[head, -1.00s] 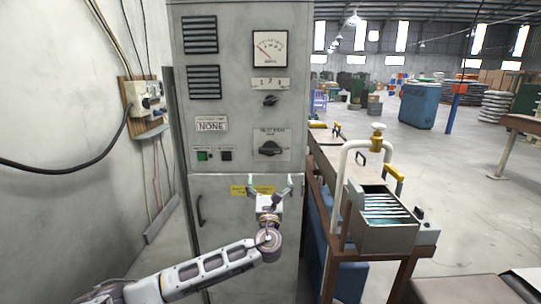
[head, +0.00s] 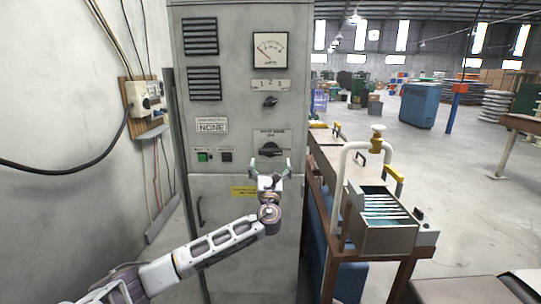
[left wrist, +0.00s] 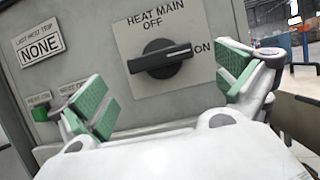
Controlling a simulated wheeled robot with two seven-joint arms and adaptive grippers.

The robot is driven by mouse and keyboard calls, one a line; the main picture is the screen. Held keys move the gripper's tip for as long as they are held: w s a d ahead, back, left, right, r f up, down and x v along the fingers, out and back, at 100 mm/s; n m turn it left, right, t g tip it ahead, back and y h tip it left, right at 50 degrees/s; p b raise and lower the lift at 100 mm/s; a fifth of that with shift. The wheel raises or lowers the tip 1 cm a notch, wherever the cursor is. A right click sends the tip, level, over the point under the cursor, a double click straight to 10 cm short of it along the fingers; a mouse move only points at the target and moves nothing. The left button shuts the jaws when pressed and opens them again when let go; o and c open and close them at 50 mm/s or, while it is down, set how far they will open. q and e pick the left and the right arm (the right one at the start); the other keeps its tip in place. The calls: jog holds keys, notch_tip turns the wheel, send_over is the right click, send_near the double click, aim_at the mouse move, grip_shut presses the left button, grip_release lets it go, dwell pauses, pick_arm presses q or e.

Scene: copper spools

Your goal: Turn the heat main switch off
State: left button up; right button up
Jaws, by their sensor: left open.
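The heat main switch (head: 271,149) is a black rotary knob on a pale plate on the grey cabinet (head: 240,100). In the left wrist view the knob (left wrist: 160,58) has its pointer toward the right, at ON, with OFF printed above it. My left gripper (head: 270,164) is open and empty, just below the knob in the head view. In the left wrist view its green-padded fingers (left wrist: 166,88) are spread to either side of the knob, apart from it. My right gripper is not in view.
A smaller black knob (head: 270,101) and an amp meter (head: 270,50) sit above the switch. A green button (head: 203,156) and a black button (head: 227,156) are to its left. A metal tank (head: 385,235) on a brown stand is to the right of the cabinet.

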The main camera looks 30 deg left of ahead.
aim_at(270, 154)
pick_arm(q)
jog(key=shift+x, duration=2.75)
jog(key=c, duration=0.9)
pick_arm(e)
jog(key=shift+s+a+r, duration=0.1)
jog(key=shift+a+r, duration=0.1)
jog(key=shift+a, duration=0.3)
